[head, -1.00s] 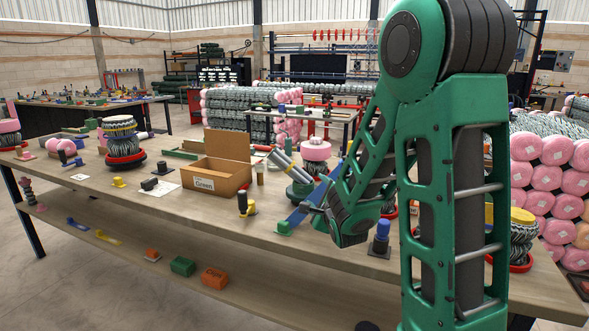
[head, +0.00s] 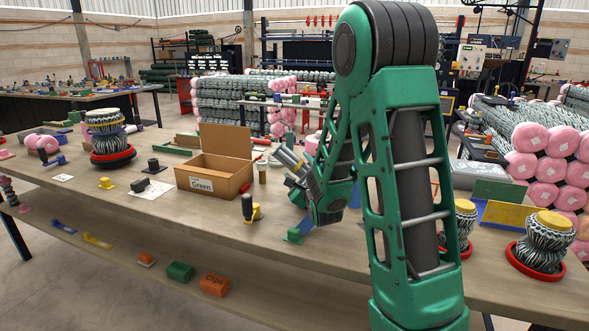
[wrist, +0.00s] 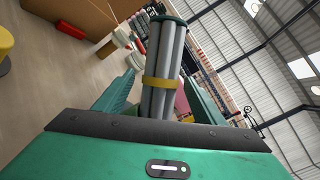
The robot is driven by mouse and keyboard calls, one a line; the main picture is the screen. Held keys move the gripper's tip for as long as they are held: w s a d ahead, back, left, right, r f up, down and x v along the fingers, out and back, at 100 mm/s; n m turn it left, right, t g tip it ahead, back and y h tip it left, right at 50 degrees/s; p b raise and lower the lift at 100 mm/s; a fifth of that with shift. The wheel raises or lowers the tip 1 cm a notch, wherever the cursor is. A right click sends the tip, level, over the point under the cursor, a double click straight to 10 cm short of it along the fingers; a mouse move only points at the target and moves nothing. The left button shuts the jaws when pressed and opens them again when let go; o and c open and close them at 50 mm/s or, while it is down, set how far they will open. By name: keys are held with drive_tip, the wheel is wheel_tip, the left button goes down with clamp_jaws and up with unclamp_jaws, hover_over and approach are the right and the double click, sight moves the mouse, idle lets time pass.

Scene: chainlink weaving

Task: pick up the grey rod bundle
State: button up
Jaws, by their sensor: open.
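The grey rod bundle (wrist: 163,68) stands up in the wrist view, several grey rods bound by a yellow band with a dark green piece at the top end. My gripper (wrist: 159,97) is open, with one teal finger on each side of the bundle. I cannot tell whether either finger touches the rods. In the head view the bundle's upper rods (head: 287,157) lean up to the left, just beyond my gripper (head: 298,190). My arm and gripper hide its lower part.
An open cardboard box labelled Green (head: 202,184) stands left of the bundle. A dark-handled tool on a yellow base (head: 248,207) and a green block (head: 294,235) are near the table's front edge. Patterned spools (head: 543,243) stand at the right.

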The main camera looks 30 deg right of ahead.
sight(294, 161)
drive_tip(key=x, duration=0.5)
drive_tip(key=shift+w+d+f, duration=0.1)
drive_tip(key=shift+w+d, duration=0.05)
drive_tip(key=shift+w, duration=0.2)
drive_tip(key=c, duration=1.5)
clamp_jaws()
